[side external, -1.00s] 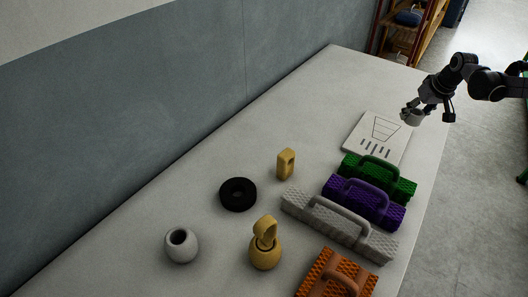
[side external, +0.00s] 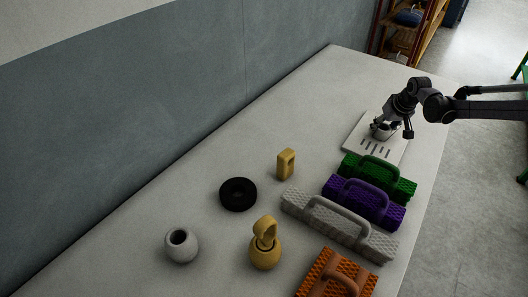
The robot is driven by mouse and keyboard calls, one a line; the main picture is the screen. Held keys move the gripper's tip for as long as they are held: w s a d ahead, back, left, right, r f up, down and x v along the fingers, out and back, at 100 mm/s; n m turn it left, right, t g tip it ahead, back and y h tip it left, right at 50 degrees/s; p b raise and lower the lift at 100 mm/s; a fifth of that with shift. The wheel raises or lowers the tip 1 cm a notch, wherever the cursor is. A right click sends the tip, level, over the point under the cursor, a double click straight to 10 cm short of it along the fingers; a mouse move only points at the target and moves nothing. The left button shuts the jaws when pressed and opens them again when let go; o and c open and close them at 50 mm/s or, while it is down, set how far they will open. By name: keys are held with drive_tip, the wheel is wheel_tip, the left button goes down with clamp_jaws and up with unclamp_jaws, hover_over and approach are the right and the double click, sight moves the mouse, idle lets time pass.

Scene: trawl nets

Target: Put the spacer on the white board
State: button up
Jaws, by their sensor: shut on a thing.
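The white board (side external: 360,140) lies flat near the far right end of the table, with dark lines and short bars drawn on it. My gripper (side external: 383,128) is over the board's upper part, shut on a small light-grey ring-like piece, which I take to be the spacer (side external: 381,134). The fingers partly hide the piece and the board's drawing. I cannot tell whether the piece touches the board or hovers just above it.
Net bundles with handles, green (side external: 376,178), purple (side external: 362,203), grey (side external: 338,224) and orange (side external: 337,275), line the table's right side. The table's far end is clear.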

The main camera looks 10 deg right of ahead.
drive_tip(key=shift+f, duration=0.1)
drive_tip(key=o, duration=1.1)
drive_tip(key=shift+o, duration=0.2)
drive_tip(key=s+a+f+v, duration=0.1)
drive_tip(key=s+v, duration=0.2)
drive_tip(key=v, duration=1.7)
drive_tip(key=s+r+t, duration=0.1)
drive_tip(key=s+r, duration=0.3)
drive_tip(key=s, duration=0.7)
drive_tip(key=s+a+f+n+t, duration=0.1)
drive_tip(key=s+f, duration=0.2)
drive_tip(key=s, duration=1.3)
drive_tip(key=shift+a+f+t, duration=0.2)
drive_tip(key=shift+f+t, duration=0.05)
drive_tip(key=shift+t, duration=0.05)
